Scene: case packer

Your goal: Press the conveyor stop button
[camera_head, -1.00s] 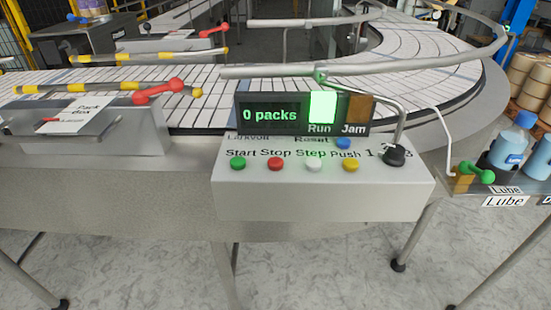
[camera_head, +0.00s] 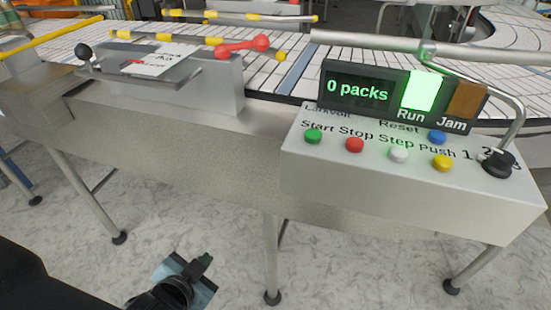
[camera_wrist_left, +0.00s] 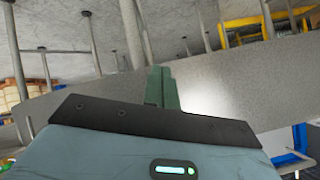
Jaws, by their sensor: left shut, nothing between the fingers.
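The red Stop button (camera_head: 354,145) sits on the sloped face of the white control box (camera_head: 400,185). The green Start button (camera_head: 313,136) is to its left and the white Step button (camera_head: 398,155) to its right. My left gripper (camera_head: 204,264) is low in the head view, over the floor, well below and to the left of the box. Its fingers are together and empty. In the left wrist view the closed green fingers (camera_wrist_left: 160,88) point toward a grey surface. The Stop button does not show in that view. My right gripper is not in view.
A display (camera_head: 357,92) reads "0 packs" with the Run lamp (camera_head: 420,92) lit green. A yellow button (camera_head: 443,162), a blue button (camera_head: 437,137) and a black knob (camera_head: 498,163) share the box. The conveyor (camera_head: 300,70) runs behind; table legs (camera_head: 271,255) stand below.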

